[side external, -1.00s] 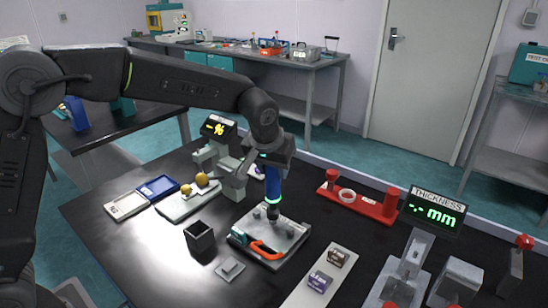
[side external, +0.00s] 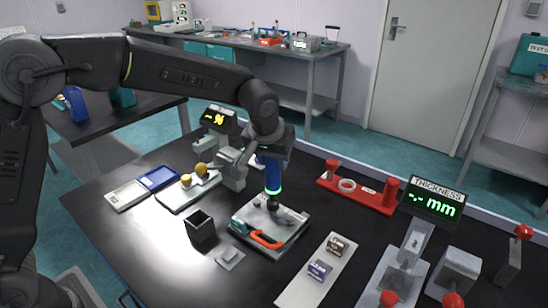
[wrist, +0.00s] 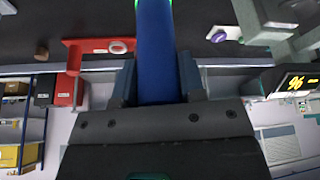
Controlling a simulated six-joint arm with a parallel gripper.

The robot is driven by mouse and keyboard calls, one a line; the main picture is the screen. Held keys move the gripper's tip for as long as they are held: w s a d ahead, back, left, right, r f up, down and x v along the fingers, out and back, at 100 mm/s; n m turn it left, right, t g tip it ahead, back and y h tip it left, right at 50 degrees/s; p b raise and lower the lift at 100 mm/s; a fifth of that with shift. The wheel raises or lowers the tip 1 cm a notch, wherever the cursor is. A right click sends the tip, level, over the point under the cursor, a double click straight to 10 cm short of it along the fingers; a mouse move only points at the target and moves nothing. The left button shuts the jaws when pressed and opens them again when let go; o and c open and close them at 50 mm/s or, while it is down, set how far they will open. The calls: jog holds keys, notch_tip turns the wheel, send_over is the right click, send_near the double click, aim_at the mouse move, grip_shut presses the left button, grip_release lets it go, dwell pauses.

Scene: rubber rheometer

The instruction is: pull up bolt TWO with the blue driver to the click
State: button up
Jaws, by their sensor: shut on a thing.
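My gripper (side external: 270,150) is shut on the blue driver (side external: 272,174), which stands about upright. In the wrist view the blue handle (wrist: 157,65) sits between the two fingers (wrist: 158,80). A ring on the driver glows green. Its dark tip is down at the bolts on the grey plate (side external: 285,235). Whether it touches a bolt, and which, I cannot tell. Small grey bolts (side external: 288,213) show beside the tip; no number is readable. An orange-red handled tool (side external: 265,241) lies along the plate's front edge.
A black open box (side external: 201,228) and a small grey block (side external: 230,258) stand left of the plate. A pale strip with labelled blocks (side external: 318,270) lies to the right. A red stand (side external: 355,195) and the thickness gauge display (side external: 436,202) are farther right.

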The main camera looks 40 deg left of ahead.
jog(key=shift+f, duration=1)
dwell(2.0)
jog(key=shift+r, duration=2.6)
dwell(0.5)
